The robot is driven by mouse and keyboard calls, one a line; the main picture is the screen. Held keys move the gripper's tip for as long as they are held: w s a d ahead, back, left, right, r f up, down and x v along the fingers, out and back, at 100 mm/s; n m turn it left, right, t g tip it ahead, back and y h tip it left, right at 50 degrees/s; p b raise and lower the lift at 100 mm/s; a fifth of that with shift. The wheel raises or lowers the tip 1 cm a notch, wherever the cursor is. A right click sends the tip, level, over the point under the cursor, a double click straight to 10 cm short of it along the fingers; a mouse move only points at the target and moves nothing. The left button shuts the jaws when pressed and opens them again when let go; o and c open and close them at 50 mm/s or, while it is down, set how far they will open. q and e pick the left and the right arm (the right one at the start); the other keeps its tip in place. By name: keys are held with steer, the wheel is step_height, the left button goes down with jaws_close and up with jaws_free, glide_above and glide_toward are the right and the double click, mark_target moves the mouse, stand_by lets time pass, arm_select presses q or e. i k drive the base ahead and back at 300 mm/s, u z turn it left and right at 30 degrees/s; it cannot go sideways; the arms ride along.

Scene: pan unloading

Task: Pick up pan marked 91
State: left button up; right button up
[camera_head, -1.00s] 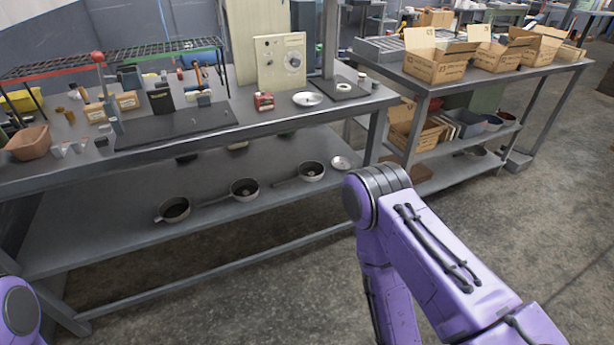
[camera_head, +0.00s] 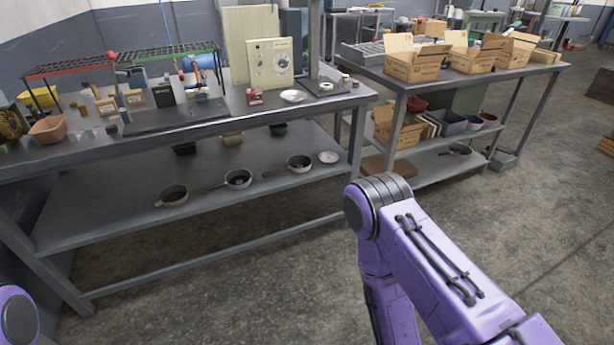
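My purple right arm fills the lower right, bent downward, apart from the bench. A bit of my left arm shows at the lower left corner. Neither gripper is in view.
A round light disc (camera_head: 328,157) lies right of the pans. The bench top (camera_head: 75,148) above the shelf overhangs it and holds many items. A second bench with cardboard boxes (camera_head: 415,66) stands at the right. The concrete floor (camera_head: 250,290) in front is clear.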

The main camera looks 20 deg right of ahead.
mark_target(298, 164)
steer(key=z, duration=0.75)
steer(key=i, duration=0.4)
steer(key=z, duration=1.1)
steer(key=i, duration=1.85)
steer(key=u, duration=1)
steer(key=i, duration=0.9)
steer(key=u, duration=0.9)
